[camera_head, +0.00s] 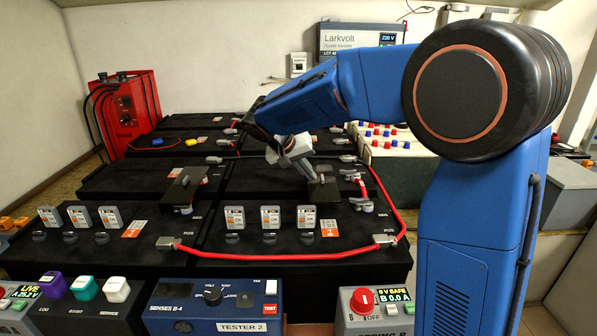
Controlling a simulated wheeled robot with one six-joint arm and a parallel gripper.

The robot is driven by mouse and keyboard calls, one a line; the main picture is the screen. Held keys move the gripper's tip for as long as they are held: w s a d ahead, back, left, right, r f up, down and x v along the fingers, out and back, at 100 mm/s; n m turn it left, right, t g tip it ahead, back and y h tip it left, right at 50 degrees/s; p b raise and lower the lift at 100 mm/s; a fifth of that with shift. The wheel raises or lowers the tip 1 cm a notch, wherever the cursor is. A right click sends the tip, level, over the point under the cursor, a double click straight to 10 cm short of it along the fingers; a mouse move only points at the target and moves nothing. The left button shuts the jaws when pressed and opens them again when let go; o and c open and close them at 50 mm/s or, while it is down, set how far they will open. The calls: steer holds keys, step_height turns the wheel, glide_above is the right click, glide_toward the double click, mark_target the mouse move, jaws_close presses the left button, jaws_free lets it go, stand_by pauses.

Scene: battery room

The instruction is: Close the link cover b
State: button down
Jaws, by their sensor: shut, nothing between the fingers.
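Two dark link covers stand raised in the middle of the black battery blocks. One cover (182,189) is at the left, and the other cover (324,192) is right of centre. I cannot read which is marked b. My gripper (316,177) is shut and empty, pointing down and to the right. Its fingertips are at the upper edge of the right cover; whether they touch it I cannot tell. Silver terminals with blue and red parts show beside the right cover (359,193) and below the left cover.
A red cable (290,257) runs along the front blocks and up the right side. Several grey switches with tags stand on the front blocks. In front are a blue tester (212,305) and a grey breaker box (372,308). A red charger (122,112) stands at the back left.

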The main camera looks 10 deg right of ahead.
steer(key=shift+s+d, duration=0.15)
steer(key=shift+d, duration=0.3)
steer(key=s+d, duration=0.2)
steer(key=d, duration=0.9)
steer(key=shift+d, duration=0.15)
steer(key=shift+s, duration=0.15)
